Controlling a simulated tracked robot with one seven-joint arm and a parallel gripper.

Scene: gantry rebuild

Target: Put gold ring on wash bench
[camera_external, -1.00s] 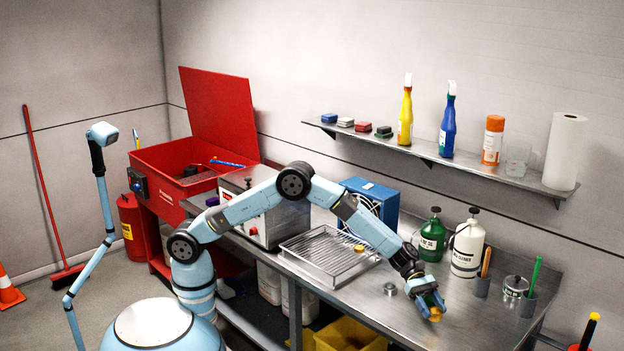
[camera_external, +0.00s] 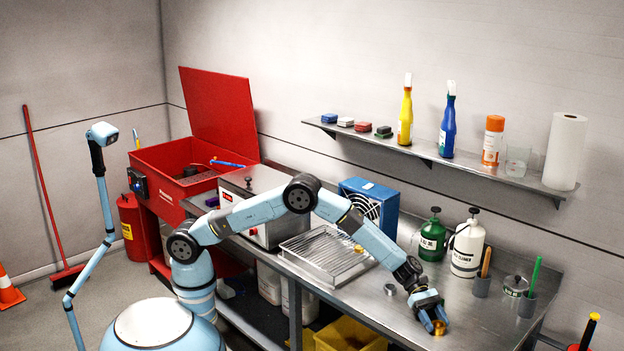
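The gold ring (camera_external: 439,328) is between the fingertips of my gripper (camera_external: 437,323), over the front right part of the steel bench (camera_external: 480,318). My gripper points down and is shut on the ring, with a finger on each side partly hiding it. I cannot tell whether the ring touches the bench top. I take this long steel bench to be the wash bench; no label shows on it.
A draining tray (camera_external: 322,262) with a small yellow piece (camera_external: 359,249) is left of my gripper. A small silver ring (camera_external: 390,289) lies between them. The bench's front right is clear.

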